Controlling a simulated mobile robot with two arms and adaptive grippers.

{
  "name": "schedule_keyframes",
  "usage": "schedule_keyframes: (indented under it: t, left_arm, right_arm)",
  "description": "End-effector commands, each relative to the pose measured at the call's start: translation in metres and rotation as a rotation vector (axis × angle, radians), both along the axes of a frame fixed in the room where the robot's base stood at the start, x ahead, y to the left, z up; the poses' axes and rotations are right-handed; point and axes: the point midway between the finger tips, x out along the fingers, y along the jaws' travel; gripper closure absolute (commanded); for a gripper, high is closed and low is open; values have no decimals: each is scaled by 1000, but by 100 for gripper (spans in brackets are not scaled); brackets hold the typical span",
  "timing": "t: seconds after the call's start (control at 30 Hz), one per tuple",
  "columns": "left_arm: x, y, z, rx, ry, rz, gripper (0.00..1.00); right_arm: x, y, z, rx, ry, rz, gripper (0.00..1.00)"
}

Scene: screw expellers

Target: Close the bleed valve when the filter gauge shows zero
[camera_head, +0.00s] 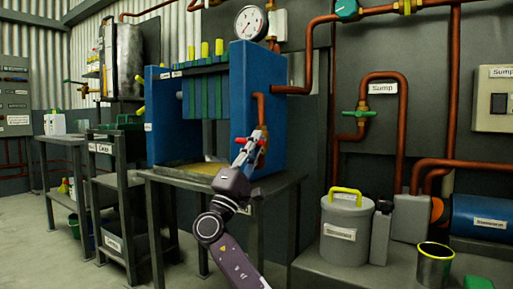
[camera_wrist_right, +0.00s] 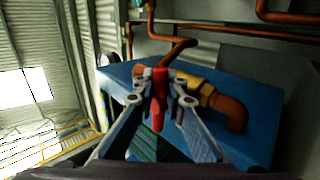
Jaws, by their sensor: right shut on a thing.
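The round white gauge (camera_head: 251,22) stands above the blue filter press (camera_head: 260,85); its dial is too small to read. The bleed valve has a red lever (camera_wrist_right: 158,100) and a brass body (camera_wrist_right: 198,88) at the end of a short copper pipe on the blue block. My right gripper (camera_head: 258,143) reaches up to this valve from below. In the right wrist view its fingers (camera_wrist_right: 159,95) are shut on the red lever, one on each side. In the head view the fingers partly hide the valve. My left gripper is in neither view.
A dark table (camera_head: 215,188) carries the press. Copper pipes with a green-handled valve (camera_head: 359,113) run along the wall at right. A grey canister (camera_head: 346,226) and a metal cup (camera_head: 434,264) stand on a low bench. Shelving (camera_head: 112,200) stands at left.

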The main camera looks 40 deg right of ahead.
Motion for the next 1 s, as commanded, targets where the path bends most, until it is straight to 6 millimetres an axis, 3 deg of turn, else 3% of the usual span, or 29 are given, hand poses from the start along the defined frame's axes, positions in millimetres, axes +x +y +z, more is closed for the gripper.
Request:
schedule_keyframes:
  t: [0.33,0.37,0.43,0.77,1.0]
  left_arm:
    - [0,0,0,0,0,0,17]
    - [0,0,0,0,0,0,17]
    - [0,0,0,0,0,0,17]
    - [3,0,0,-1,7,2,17]
    - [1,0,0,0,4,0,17]
  right_arm:
    - [1,-1,1,2,-2,3,100]
    - [1,-1,1,2,-2,3,88]
    - [1,-1,1,2,-2,2,81]
    - [0,2,-2,1,-1,1,81]
    - [-9,27,-30,0,2,5,81]
